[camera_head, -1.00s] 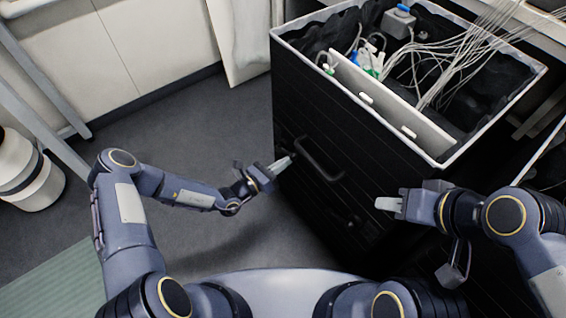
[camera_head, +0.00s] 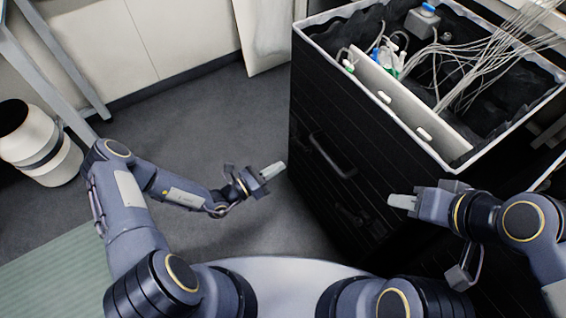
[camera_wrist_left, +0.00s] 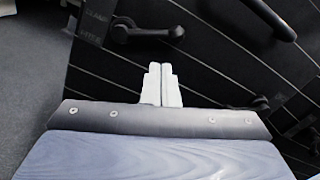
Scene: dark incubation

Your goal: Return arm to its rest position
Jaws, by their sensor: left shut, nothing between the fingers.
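My left gripper (camera_head: 272,171) is shut and empty. It hangs over the floor, to the left of the black drawer cabinet (camera_head: 318,190), apart from it in the head view. In the left wrist view its pale fingers (camera_wrist_left: 161,85) lie together, with the dark cabinet front and its handles behind them. My right gripper (camera_head: 403,202) is in front of the cabinet at the right. Its pale fingertips point left and nothing shows in them; I cannot tell whether they are apart.
The cabinet's open top bin (camera_head: 457,166) holds cables and a grey device with a blue cap (camera_head: 422,20). A drawer handle (camera_head: 332,158) sticks out of its front. A white bin (camera_head: 40,145) stands at far left. Dark floor (camera_head: 205,120) is clear between.

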